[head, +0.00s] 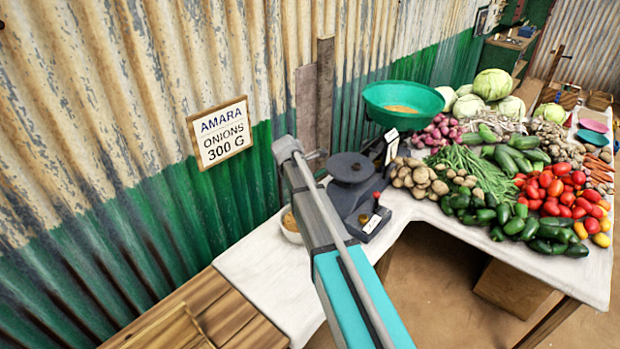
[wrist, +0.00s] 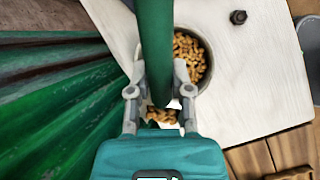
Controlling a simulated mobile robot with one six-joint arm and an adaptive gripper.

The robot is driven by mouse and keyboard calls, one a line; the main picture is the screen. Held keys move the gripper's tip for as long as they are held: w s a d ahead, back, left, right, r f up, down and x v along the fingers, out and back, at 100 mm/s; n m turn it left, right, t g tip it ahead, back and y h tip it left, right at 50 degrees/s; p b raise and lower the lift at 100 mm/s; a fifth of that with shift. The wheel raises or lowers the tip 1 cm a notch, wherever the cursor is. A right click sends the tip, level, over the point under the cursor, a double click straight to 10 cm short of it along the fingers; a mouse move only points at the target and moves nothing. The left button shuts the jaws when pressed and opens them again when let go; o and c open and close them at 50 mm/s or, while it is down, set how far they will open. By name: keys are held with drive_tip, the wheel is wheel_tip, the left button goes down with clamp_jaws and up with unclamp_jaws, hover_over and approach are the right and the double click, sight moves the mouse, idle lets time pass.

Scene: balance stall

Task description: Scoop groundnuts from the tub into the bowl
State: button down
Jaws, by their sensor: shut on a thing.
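My gripper (wrist: 158,88) is shut on a green handle (wrist: 156,40), likely the scoop's, which runs up the wrist view between its fingers. A few groundnuts (wrist: 161,116) show between the fingers, below the handle; I cannot tell what they rest in. The round tub (wrist: 210,67), with groundnuts inside, is just right of the handle, which covers part of it. In the head view the tub (head: 291,236) is partly hidden behind my arm. The green bowl (head: 392,118) stands beyond the dark scale with some tan contents in it. My gripper is hidden in the head view.
The dark balance scale (head: 352,168) stands on the white counter (head: 250,262) right of my arm. Vegetables, including tomatoes (head: 560,195), crowd the right side. A corrugated wall (head: 120,200) closes off the left. A small dark weight (wrist: 238,17) stands near the tub.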

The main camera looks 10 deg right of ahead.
drive_tip(key=y+p, duration=0.1)
drive_tip(key=y, duration=0.1)
drive_tip(key=r+y+p, duration=0.1)
drive_tip(key=y, duration=0.1)
drive_tip(key=shift+d+r+m, duration=0.1)
drive_tip(key=shift+m, duration=0.2)
drive_tip(key=shift+y+p, duration=0.35)
drive_tip(key=shift+y, duration=0.35)
drive_tip(key=shift+a, duration=0.2)
